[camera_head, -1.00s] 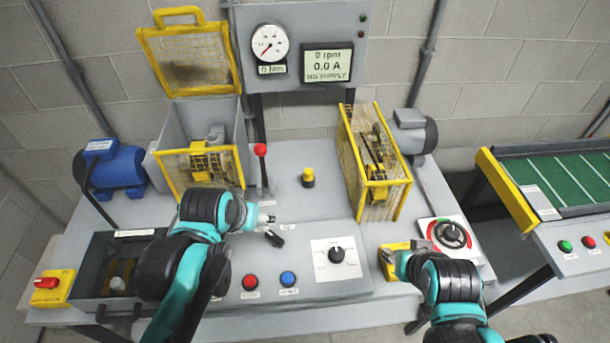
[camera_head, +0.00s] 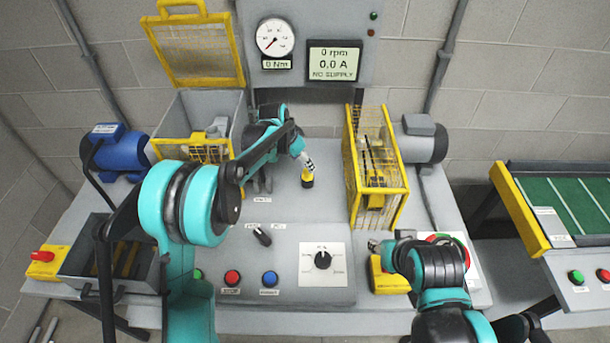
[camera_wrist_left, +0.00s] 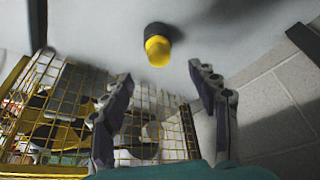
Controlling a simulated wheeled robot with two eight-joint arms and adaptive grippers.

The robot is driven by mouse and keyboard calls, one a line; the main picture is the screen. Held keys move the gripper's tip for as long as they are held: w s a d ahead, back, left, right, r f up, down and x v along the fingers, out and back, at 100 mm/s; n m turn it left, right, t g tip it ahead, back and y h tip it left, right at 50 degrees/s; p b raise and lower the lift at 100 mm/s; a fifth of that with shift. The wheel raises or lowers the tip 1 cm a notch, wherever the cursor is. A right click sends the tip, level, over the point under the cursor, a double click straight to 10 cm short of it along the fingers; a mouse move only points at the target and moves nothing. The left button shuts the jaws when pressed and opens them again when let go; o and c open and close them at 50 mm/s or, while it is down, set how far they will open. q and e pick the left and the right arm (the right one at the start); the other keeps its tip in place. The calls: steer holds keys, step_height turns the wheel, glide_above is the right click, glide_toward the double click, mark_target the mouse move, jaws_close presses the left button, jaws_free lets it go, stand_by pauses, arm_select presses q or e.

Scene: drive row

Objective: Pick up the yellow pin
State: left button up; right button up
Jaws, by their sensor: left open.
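The yellow pin (camera_head: 307,182) stands on the grey bench top, left of the yellow mesh guard, with a dark lower part. My left gripper (camera_head: 306,164) is right above and behind it in the head view and hides part of its top. In the left wrist view the pin (camera_wrist_left: 158,50) shows yellow and black, just beyond the tips of the open fingers (camera_wrist_left: 160,82) and roughly centred across the gap. The fingers look empty. My right gripper (camera_head: 378,247) is low at the bench front, by a yellow box; its jaws are too small to read.
The yellow mesh guard (camera_head: 400,190) stands right of the pin. An open-lidded grey box (camera_head: 185,110) with yellow mesh is behind left. A dial panel (camera_head: 322,262) and buttons line the front. Bench surface around the pin is clear.

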mark_target(307, 171)
arm_select(q)
steer(key=b+x, duration=0.1)
steer(key=x, duration=0.2)
steer(key=b+x, duration=0.2)
steer(key=x, duration=0.3)
steer(key=shift+s+a, duration=0.1)
steer(key=shift+r, duration=0.1)
steer(key=c, duration=1.3)
